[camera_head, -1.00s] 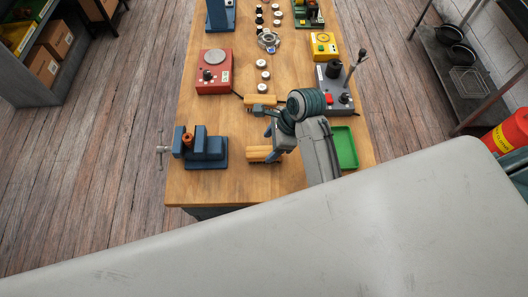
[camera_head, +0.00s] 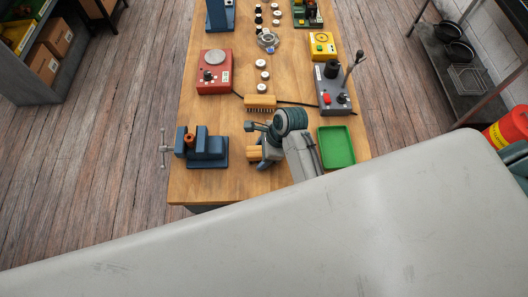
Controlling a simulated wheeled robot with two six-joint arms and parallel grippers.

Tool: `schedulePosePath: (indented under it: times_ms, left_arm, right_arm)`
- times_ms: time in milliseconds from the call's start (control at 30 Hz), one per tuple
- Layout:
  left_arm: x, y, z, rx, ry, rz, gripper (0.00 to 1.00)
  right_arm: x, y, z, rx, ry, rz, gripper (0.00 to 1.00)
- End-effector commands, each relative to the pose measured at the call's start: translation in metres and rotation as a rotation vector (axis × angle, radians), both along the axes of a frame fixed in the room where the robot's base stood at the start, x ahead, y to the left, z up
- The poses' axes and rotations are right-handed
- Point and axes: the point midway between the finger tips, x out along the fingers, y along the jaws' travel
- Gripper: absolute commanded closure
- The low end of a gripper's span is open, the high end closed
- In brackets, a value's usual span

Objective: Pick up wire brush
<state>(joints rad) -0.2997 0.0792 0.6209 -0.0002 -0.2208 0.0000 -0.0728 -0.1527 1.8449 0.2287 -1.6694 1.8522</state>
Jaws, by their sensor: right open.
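A tan, comb-edged piece that looks like a wire brush (camera_head: 260,103) lies across the middle of the wooden bench. A second tan wooden piece (camera_head: 253,153) lies nearer the front edge, partly hidden by my right gripper; I cannot tell which of the two is the wire brush. My right gripper (camera_head: 258,144) is open, beside and above the nearer piece, with nothing seen between its fingers. Contact cannot be made out. My left gripper is not in view.
A blue vise (camera_head: 206,149) stands at the front left of the bench and a green tray (camera_head: 337,147) at the right. A red device (camera_head: 214,73) and a grey lever unit (camera_head: 333,92) stand farther back. Several small round parts line the middle.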

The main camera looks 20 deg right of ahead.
Motion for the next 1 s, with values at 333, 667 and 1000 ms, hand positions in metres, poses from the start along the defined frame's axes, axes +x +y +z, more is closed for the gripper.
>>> schedulePosePath:
  times_ms: [333,667,1000]
  left_arm:
    - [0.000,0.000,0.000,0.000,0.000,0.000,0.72]
    - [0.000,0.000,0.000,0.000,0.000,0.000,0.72]
    - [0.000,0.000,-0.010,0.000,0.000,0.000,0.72]
  right_arm:
    - [0.000,0.000,-0.004,0.000,0.000,0.000,0.48]
    - [0.000,0.000,-0.003,0.000,0.000,0.000,0.87]
    - [0.002,0.000,0.025,0.001,-0.008,-0.001,0.87]
